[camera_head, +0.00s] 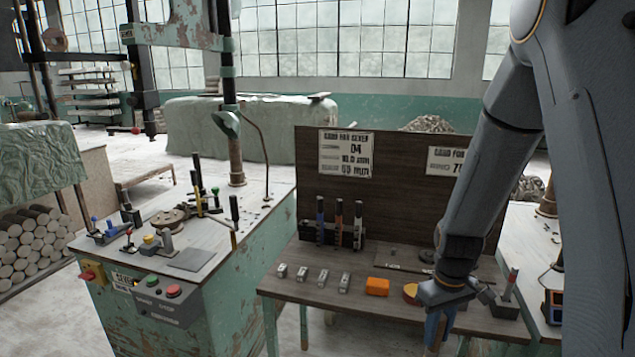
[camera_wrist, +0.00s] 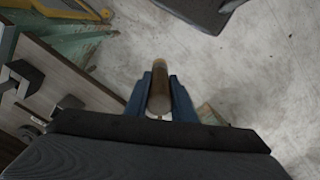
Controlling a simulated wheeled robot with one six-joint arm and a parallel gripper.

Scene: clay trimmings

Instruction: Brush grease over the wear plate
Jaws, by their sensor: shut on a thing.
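My gripper (camera_head: 437,328) hangs at the front edge of the wooden bench, right of centre in the head view. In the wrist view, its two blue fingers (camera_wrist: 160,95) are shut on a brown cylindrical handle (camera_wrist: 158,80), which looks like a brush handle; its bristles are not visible. A flat grey plate (camera_head: 190,260), possibly the wear plate, lies on the machine table at left, well apart from my gripper. A round yellow-orange tin (camera_head: 411,291), perhaps grease, stands on the bench just behind my gripper and is partly hidden by it.
The wooden bench (camera_head: 330,303) holds several small metal blocks (camera_head: 322,276), an orange block (camera_head: 377,287) and a rack of upright tools (camera_head: 338,230). The machine table at left carries levers, a round brown part (camera_head: 169,219) and a button box (camera_head: 160,292). A gap separates table and bench.

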